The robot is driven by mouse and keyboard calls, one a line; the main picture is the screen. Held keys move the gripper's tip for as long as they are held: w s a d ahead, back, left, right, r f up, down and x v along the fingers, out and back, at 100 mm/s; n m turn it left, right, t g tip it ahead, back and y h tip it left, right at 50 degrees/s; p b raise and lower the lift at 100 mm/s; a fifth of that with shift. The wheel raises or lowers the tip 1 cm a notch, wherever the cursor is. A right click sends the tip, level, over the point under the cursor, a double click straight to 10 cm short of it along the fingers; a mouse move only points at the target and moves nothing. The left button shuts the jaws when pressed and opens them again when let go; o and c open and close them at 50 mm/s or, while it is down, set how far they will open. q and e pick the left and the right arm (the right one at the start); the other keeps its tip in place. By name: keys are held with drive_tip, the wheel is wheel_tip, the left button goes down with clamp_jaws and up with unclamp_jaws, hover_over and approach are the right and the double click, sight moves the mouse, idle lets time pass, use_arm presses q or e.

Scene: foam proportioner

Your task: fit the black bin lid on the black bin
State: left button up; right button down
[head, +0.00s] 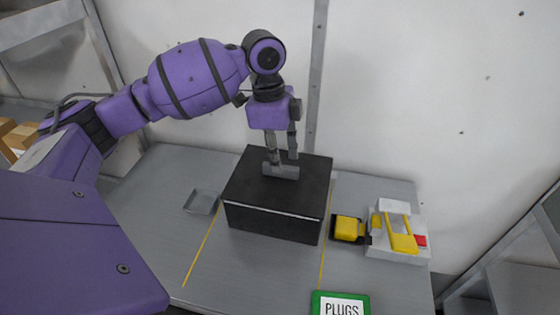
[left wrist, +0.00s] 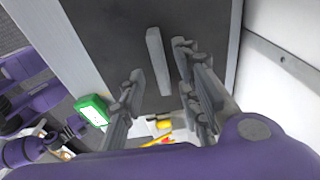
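The black bin (head: 270,222) stands on the grey table. The black lid (head: 247,182) lies on top of it, with a thin pale line along the front upper edge. I cannot tell whether the lid is fully seated. A grey bar handle (head: 284,172) sits on the lid; in the left wrist view the handle (left wrist: 158,62) shows against the dark lid (left wrist: 118,38). My left gripper (head: 283,160) points down over the handle, with its fingers apart. In the left wrist view the open fingers (left wrist: 165,88) stand either side of the handle line. No right gripper fingers can be made out.
A small grey tray (head: 201,202) lies left of the bin. Yellow, white and red parts (head: 393,232) stand to its right. A green-framed PLUGS sign (head: 341,304) is at the front. Yellow lines mark the table; a white wall rises behind.

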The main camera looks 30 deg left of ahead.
use_arm(q)
wheel_tip(320, 180, up, 11)
drive_tip(key=a, duration=0.1)
drive_tip(key=shift+s+f, duration=0.15)
drive_tip(key=shift+s, duration=0.05)
drive_tip(key=shift+a, duration=0.1)
